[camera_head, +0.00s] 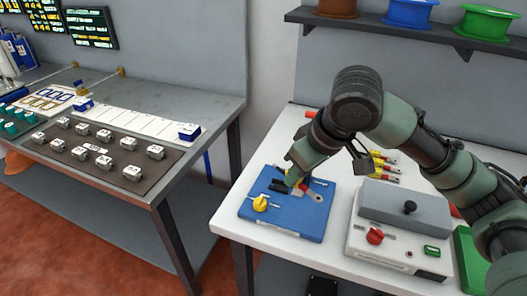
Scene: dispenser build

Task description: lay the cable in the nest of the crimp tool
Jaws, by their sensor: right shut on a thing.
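A blue base plate (288,229) lies on the white table, with a yellow knob (260,203) near its left corner. Dark and grey metal parts (315,195) stand on it; I take this to be the crimp tool, though its nest is too small to make out. My right gripper (292,181) reaches down over the plate from the upper right. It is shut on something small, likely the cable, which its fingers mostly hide. I cannot tell whether that touches the tool. My left gripper is not in view.
A white and grey box with a red knob (375,236) stands right of the plate. Several yellow and red pieces (385,168) lie behind it. A green item (468,262) is at the right. A grey bench (150,190) with small metal blocks stands left, across a gap.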

